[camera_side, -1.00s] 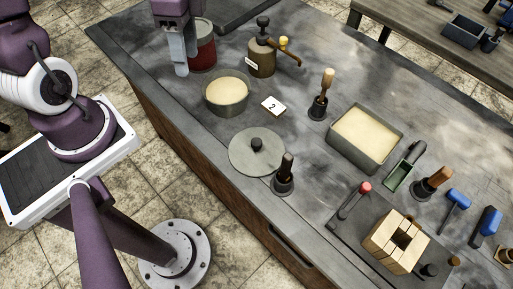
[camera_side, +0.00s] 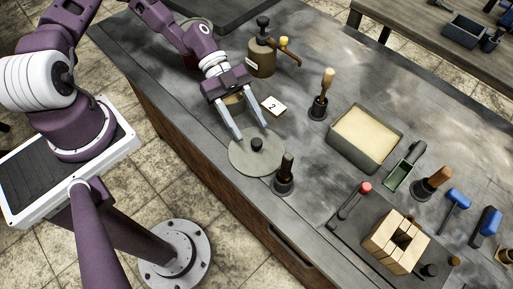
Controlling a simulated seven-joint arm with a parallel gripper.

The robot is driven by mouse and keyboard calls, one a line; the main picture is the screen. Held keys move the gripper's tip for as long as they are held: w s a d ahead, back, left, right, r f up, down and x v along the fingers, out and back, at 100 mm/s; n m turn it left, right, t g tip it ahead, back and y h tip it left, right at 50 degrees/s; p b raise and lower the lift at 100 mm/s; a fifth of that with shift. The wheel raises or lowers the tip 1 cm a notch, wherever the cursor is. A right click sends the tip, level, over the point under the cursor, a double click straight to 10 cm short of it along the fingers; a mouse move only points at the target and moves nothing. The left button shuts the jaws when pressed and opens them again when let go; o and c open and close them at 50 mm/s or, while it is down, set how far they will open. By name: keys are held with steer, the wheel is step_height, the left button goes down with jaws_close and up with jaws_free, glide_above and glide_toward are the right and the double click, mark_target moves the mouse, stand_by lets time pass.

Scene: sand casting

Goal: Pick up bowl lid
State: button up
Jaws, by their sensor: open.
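The bowl lid (camera_side: 256,164) is a flat grey disc with a small dark knob (camera_side: 256,144) at its middle. It lies on the bench near the front edge. My gripper (camera_side: 252,133) is open, with its two pale fingers spread and pointing down over the far part of the lid, close to the knob. Whether the fingers touch the lid I cannot tell. The bowl (camera_side: 233,102) of pale sand is mostly hidden behind my gripper.
A dark rammer with an upright handle (camera_side: 286,168) stands close to the lid's right side. A small white number card (camera_side: 273,106) lies behind the lid. A brown can with a spout (camera_side: 262,58), another rammer (camera_side: 322,95) and a sand-filled box (camera_side: 365,137) stand farther back.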

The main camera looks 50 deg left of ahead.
mark_target(257, 141)
steer(key=x, duration=0.5)
steer(key=shift+f, duration=0.1)
jaws_close()
step_height(257, 141, up, 9)
steer(key=shift+w+a+r, duration=0.1)
steer(key=w+a+r+n+t+y, duration=1.2)
steer(key=w+a+r+n+t, duration=0.3)
steer(key=w+a+r+n, duration=0.4)
steer(key=s+d+f+m+g+h, duration=0.1)
steer(key=s+f+m+h, duration=0.1)
steer(key=s, duration=0.5)
steer(key=shift+f+h, duration=0.4)
steer(key=shift+h, duration=0.4)
